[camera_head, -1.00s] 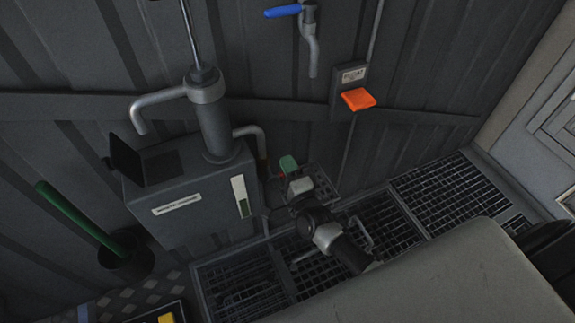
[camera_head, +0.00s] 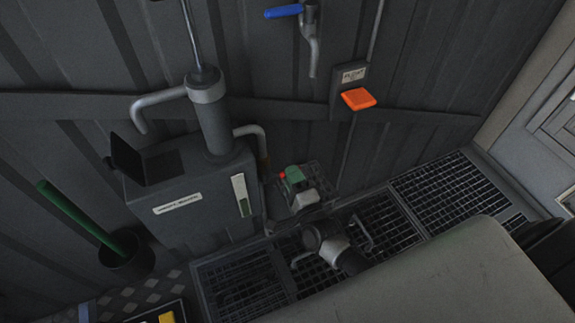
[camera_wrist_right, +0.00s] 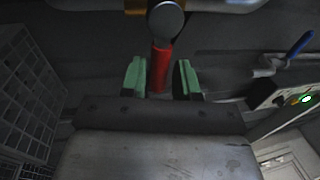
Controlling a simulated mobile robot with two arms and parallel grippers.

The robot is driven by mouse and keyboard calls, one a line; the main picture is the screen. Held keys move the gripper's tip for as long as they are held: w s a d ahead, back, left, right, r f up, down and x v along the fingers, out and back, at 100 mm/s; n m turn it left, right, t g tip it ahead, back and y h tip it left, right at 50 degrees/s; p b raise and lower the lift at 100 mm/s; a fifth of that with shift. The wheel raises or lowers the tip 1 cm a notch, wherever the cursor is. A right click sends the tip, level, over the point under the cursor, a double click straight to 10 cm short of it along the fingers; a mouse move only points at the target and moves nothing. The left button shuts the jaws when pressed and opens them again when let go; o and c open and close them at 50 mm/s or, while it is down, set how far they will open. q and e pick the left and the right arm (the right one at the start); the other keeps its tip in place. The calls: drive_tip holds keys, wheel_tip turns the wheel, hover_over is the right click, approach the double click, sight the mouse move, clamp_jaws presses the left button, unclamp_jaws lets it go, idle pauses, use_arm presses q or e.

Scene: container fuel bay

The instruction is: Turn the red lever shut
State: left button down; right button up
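The red lever (camera_wrist_right: 161,58) hangs below a round grey pivot (camera_wrist_right: 166,19) in the right wrist view. In the head view only a small red bit (camera_head: 282,175) shows beside the green fingers; the rest of the lever is hidden. My right gripper (camera_head: 292,178) is at the lever, below the curved pipe. In the wrist view its two green fingers (camera_wrist_right: 161,78) stand apart on either side of the lever, with narrow gaps. I cannot tell whether either finger touches it. My left gripper is not in view.
A grey pump box (camera_head: 195,205) with a curved pipe (camera_head: 250,131) stands left of my right gripper. An orange paddle (camera_head: 358,99) and a blue-handled tap (camera_head: 284,11) are on the wall above. Floor grating (camera_head: 450,190) lies right. A green-handled brush (camera_head: 75,212) stands left.

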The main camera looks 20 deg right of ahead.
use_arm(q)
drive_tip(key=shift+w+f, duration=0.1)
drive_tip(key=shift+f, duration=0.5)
use_arm(e)
drive_tip(key=s+f, duration=0.1)
drive_tip(key=s, duration=0.6)
drive_tip(key=shift+f, duration=0.15)
drive_tip(key=shift+s, duration=0.1)
